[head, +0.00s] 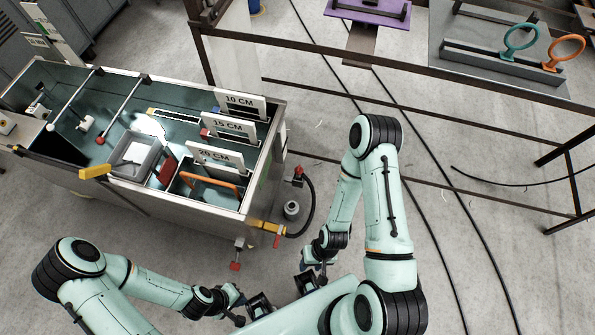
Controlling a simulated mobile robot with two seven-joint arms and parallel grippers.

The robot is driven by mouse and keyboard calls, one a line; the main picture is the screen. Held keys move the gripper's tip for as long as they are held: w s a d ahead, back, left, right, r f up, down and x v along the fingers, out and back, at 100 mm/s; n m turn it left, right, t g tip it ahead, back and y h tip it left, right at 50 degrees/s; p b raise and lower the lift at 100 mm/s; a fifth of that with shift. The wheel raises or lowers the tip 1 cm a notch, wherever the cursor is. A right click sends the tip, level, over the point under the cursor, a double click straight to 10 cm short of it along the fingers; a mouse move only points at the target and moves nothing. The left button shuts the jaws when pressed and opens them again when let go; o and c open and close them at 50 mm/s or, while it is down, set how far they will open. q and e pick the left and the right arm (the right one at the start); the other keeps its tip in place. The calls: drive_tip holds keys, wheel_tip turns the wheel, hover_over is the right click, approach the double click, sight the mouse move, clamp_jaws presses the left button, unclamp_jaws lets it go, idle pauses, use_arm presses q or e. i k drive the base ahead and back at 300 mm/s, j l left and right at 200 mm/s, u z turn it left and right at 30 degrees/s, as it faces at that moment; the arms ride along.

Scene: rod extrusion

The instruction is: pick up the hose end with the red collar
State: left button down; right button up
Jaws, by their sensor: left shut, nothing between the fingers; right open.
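A black hose (311,203) curves beside the right end of the tank, above the floor. Its upper end carries a red collar (299,171). Its lower end meets a yellow fitting (268,227) at the tank wall. My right gripper (305,284) is open, below the hose in the picture and apart from it. My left gripper (260,304) is shut and empty, further down and left, also apart from the hose. The fingers of both are small and partly hidden by my own body.
The water tank (277,140) holds a grey bin (136,155) and signs marked 10, 15 and 20 CM. A red-handled valve (236,265) sticks out below it. A grey canister (291,209) stands inside the hose's curve. A steel-framed table (500,85) is at upper right.

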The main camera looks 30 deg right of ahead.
sight(299, 170)
drive_tip(key=k+l+z, duration=0.2)
drive_tip(key=k, duration=0.3)
drive_tip(key=k+l+z, duration=0.15)
drive_tip(key=k+l, duration=0.2)
drive_tip(key=k, duration=0.15)
